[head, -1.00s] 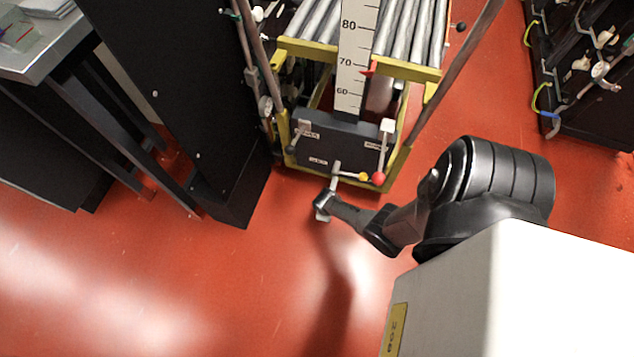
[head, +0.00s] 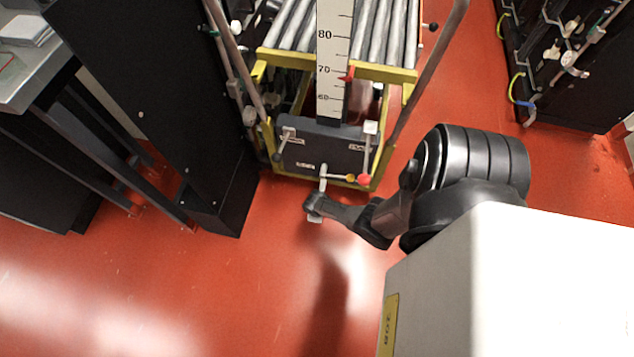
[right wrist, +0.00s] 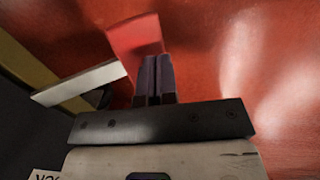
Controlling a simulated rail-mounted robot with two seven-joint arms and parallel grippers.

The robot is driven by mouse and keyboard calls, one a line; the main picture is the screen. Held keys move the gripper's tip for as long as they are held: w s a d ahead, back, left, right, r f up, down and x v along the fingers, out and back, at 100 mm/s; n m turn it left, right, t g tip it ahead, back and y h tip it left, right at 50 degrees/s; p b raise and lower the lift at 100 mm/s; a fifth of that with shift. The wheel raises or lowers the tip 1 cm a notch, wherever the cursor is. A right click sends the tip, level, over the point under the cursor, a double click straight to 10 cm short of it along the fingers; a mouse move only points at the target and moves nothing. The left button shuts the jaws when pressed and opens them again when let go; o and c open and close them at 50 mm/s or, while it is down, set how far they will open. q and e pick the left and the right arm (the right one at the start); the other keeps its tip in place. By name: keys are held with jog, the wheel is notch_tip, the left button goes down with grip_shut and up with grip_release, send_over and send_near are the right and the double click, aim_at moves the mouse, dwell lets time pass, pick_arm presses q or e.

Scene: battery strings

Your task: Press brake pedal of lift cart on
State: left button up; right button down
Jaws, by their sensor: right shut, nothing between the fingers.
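The lift cart (head: 345,72) stands at the top middle of the head view, with a yellow frame, steel rollers and a dark front panel (head: 315,150). Low on its front are a metal lever (head: 323,177) and yellow and red knobs. My right gripper (head: 315,213) is close in front of this low lever; its fingers are hard to see there. In the right wrist view my right gripper (right wrist: 154,78) is shut and empty. A flat red piece (right wrist: 134,36), possibly a pedal, shows just beyond the fingertips, and a metal bar (right wrist: 82,84) lies left of them. I cannot tell whether they touch.
A tall black cabinet (head: 150,90) stands close left of the cart. A grey-topped table (head: 30,65) is at the far left. A dark rack (head: 570,70) with cables stands at the right. The red floor (head: 200,290) in front of the cart is open.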

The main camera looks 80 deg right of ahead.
jog(key=a+r+p, duration=0.6)
jog(key=r+p, duration=0.3)
jog(key=r, duration=0.1)
jog(key=shift+a+r, duration=0.2)
jog(key=shift+a, duration=0.15)
jog(key=shift+w+d, duration=0.1)
dwell(0.3)
